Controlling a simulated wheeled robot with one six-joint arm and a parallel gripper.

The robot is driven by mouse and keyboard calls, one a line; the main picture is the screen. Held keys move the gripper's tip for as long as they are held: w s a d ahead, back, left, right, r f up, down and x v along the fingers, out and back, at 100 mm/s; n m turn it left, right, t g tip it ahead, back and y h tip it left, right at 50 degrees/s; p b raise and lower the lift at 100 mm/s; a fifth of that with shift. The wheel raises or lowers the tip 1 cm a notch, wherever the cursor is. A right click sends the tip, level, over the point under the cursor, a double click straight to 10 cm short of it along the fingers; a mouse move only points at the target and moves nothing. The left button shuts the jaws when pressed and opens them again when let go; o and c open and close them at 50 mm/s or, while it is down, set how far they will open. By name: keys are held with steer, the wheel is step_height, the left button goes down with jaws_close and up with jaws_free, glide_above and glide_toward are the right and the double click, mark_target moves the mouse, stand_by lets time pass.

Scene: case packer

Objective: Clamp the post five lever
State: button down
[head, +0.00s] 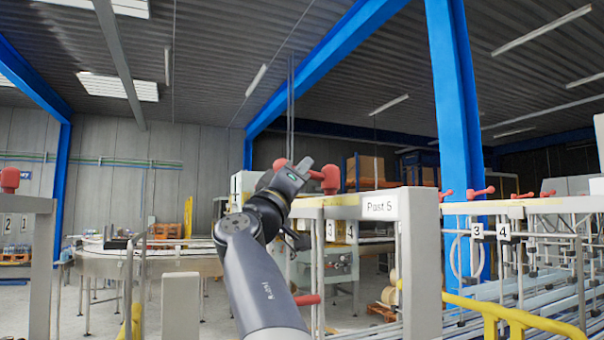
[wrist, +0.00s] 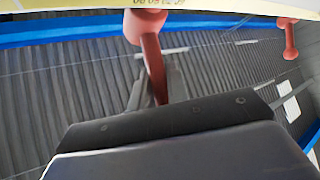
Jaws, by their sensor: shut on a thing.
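The Post 5 beam (head: 392,205) is a pale frame carrying a "Post 5" sign, with labels 3 and 4 on its side. A red lever (head: 330,179) stands on top of it, just right of my gripper (head: 304,166). In the wrist view, which looks upside down, a red lever (wrist: 150,50) reaches down to my gripper (wrist: 150,98). My gripper is shut on this lever's handle; the fingertips are partly hidden behind the gripper body. A second red lever (wrist: 290,40) hangs free at the right of that view.
More red levers (head: 480,192) sit on the railed frame at the right. Another red lever (head: 10,179) tops a post at the far left. A blue column (head: 455,100) stands behind the beam. A yellow rail (head: 500,308) crosses the lower right. A round conveyor table (head: 100,262) is at left.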

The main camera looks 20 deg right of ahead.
steer(key=c, duration=1.4)
jaws_free()
steer(key=shift+o, duration=0.2)
steer(key=shift+s+a+f+b, duration=0.15)
steer(key=shift+a+f+b, duration=0.1)
steer(key=shift+f+b, duration=0.15)
steer(key=b+v, duration=0.5)
steer(key=v, duration=0.5)
steer(key=shift+b, duration=0.35)
steer(key=shift+r, duration=0.15)
